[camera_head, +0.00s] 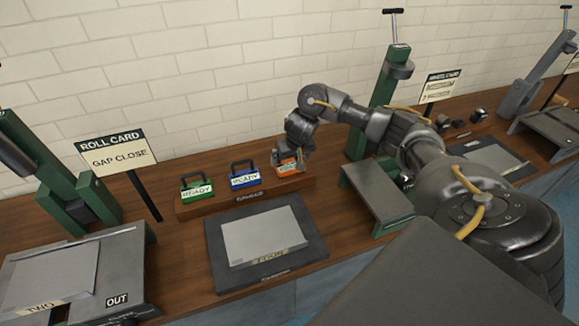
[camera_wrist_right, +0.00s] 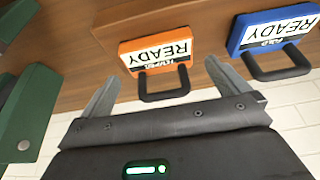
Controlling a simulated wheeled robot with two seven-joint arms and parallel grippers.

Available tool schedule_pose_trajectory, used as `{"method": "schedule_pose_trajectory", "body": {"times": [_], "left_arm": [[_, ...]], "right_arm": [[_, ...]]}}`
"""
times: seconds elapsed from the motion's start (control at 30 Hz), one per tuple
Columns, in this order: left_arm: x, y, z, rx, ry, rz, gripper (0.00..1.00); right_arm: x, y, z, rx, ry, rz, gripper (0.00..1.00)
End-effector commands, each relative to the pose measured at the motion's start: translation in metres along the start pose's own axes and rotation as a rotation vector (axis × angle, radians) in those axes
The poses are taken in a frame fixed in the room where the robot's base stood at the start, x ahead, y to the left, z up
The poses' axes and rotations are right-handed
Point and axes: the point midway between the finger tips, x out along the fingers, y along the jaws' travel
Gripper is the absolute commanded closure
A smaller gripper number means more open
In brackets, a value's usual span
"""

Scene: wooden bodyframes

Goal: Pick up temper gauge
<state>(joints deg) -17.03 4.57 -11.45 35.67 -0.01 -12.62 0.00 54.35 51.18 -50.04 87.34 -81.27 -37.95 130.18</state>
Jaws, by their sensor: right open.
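The orange gauge (camera_wrist_right: 158,50) has a black handle and a white READY label. Its smaller word is upside down and looks like TEMPER. In the head view the orange gauge (camera_head: 290,168) stands at the right end of a wooden rack (camera_head: 247,203), partly covered by my right gripper (camera_head: 290,155). In the right wrist view my right gripper (camera_wrist_right: 162,72) is open, with one finger on either side of the orange gauge's handle. My left gripper is not in view.
A blue gauge (camera_head: 245,178) stands close beside the orange one, and a green gauge (camera_head: 196,190) is further left. A dark board (camera_head: 310,252) lies in front of the rack. A green press (camera_head: 382,90) stands right of the rack. A ROLL CARD sign (camera_head: 115,155) is at left.

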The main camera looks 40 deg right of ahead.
Motion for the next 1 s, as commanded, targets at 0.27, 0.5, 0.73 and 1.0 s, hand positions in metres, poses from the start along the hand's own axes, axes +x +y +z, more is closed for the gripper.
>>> {"method": "schedule_pose_trajectory", "body": {"times": [0.27,0.5,0.73,1.0], "left_arm": [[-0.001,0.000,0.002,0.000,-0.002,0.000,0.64],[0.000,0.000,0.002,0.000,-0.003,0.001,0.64],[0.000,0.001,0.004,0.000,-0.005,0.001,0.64],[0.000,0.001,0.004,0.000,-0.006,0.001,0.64]], "right_arm": [[0.039,0.003,0.003,0.003,-0.005,0.002,0.00],[0.050,0.002,0.002,0.001,-0.001,0.001,0.00],[0.050,0.002,0.002,0.001,-0.001,0.001,0.13],[0.049,0.002,0.001,0.002,0.000,0.001,0.39]]}}
